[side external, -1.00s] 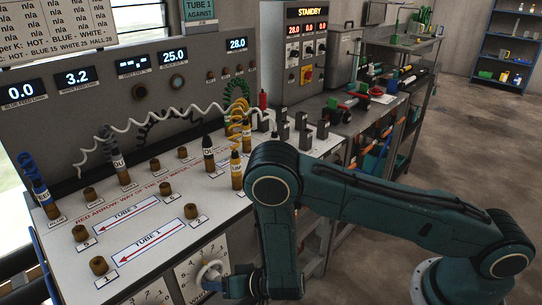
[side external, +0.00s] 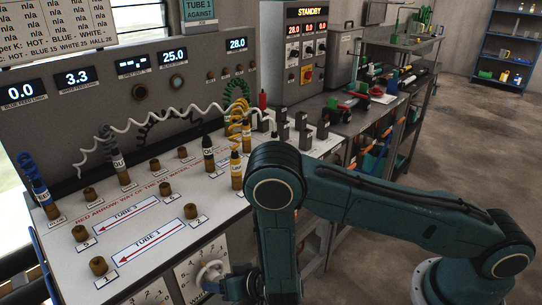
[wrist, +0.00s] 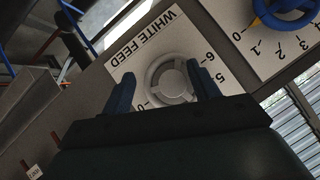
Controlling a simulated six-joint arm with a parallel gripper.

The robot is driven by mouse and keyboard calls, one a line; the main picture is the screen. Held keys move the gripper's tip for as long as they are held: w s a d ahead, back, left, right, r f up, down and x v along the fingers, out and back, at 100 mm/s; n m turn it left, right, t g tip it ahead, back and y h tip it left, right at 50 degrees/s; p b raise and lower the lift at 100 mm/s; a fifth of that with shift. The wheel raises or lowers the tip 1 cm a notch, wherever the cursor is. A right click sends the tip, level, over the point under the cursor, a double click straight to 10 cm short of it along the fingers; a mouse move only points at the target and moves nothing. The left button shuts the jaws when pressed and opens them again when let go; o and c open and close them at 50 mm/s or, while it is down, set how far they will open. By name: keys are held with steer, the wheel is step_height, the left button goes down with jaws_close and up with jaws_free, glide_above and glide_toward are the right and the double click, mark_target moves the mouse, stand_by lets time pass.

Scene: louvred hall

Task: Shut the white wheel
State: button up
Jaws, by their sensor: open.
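The white wheel (wrist: 172,82) sits on a dial plate labelled WHITE FEED in the wrist view. It is a pale spoked handwheel. My gripper (wrist: 160,70) is open, with one blue finger on each side of the wheel. I cannot tell whether the fingers touch the rim. In the side view the white wheel (side external: 212,276) shows on the bench's front panel, partly covered by my gripper (side external: 222,287). Numbers 0, 5 and 6 show around it in the wrist view; the others are hidden.
A blue wheel (wrist: 288,14) with a yellow pointer stands on its own numbered dial beside the white one. Above, the bench top (side external: 150,275) carries brown plugs and coiled hoses. The white feed display (side external: 77,78) reads 3.3. The panel says STANDBY.

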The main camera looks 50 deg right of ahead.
steer(key=shift+w+a+r+t, duration=0.3)
steer(key=shift+w+a+r, duration=0.3)
steer(key=shift+r, duration=0.15)
steer(key=s+d+r, duration=0.1)
steer(key=s, duration=0.5)
steer(key=shift+s+r, duration=0.15)
steer(key=shift+s, duration=0.25)
steer(key=shift+s+d+r, duration=0.1)
steer(key=shift+s, duration=0.05)
step_height(320, 180, up, 8)
steer(key=s, duration=0.2)
steer(key=shift+d+r, duration=0.15)
steer(key=shift+d, duration=0.2)
stand_by(0.3)
